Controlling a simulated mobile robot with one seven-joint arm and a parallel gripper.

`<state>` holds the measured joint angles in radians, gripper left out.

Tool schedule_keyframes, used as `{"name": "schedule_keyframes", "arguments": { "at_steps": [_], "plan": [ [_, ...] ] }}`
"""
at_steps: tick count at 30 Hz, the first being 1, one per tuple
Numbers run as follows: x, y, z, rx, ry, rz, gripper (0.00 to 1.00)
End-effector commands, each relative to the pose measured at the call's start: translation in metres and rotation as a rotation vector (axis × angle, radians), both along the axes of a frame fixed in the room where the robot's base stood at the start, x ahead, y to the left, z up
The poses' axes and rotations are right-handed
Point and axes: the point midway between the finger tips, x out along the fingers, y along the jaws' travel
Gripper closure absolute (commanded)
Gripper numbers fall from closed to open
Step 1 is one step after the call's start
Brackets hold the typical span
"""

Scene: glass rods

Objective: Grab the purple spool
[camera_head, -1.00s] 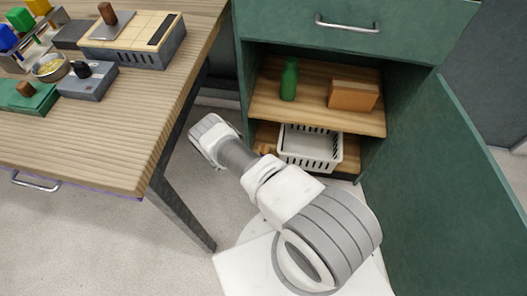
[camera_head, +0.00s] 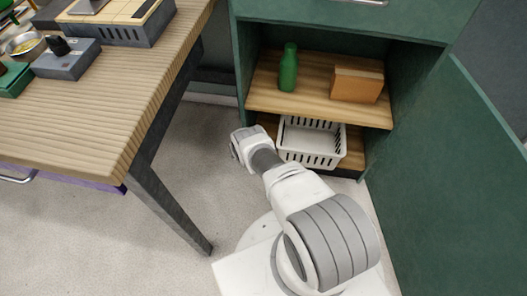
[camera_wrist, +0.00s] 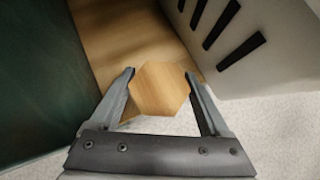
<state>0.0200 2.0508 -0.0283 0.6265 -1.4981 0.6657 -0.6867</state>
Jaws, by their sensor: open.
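No purple surface that I can make out as a spool shows in either current view. In the wrist view my gripper (camera_wrist: 160,74) is open. A tan, wood-coloured faceted piece (camera_wrist: 158,90) lies between and just beyond its fingers, over the front edge of the wooden shelf. I cannot tell whether this is one end of the spool, and contact with the fingers is not clear. In the head view my arm's far end is at the left of the lower shelf (camera_head: 351,160), and the fingers are hidden there.
A white slotted basket (camera_head: 310,145) stands on the lower shelf, close on the right in the wrist view. The green cabinet side (camera_wrist: 35,80) is close on the left. A green bottle (camera_head: 288,68) and an orange-brown box (camera_head: 357,84) are on the upper shelf. The table (camera_head: 110,110) is left.

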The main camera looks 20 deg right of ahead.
Motion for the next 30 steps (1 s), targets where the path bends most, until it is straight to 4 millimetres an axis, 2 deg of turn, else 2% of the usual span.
{"name": "schedule_keyframes", "arguments": {
  "at_steps": [2,11,14,23,24,30],
  "plan": [
    [0.0024,-0.0053,-0.0071,0.001,-0.001,0.0,0.2],
    [0.0038,-0.0074,-0.0068,0.0,-0.001,0.002,0.2],
    [0.0037,-0.0075,-0.0068,0.0,-0.001,0.002,0.34],
    [0.0036,-0.0073,-0.0069,0.0,-0.001,0.002,0.88],
    [0.0038,-0.0074,-0.0067,0.0,-0.001,0.002,0.92],
    [0.0037,-0.0072,-0.0064,0.0,-0.001,0.002,0.92]
  ]
}}
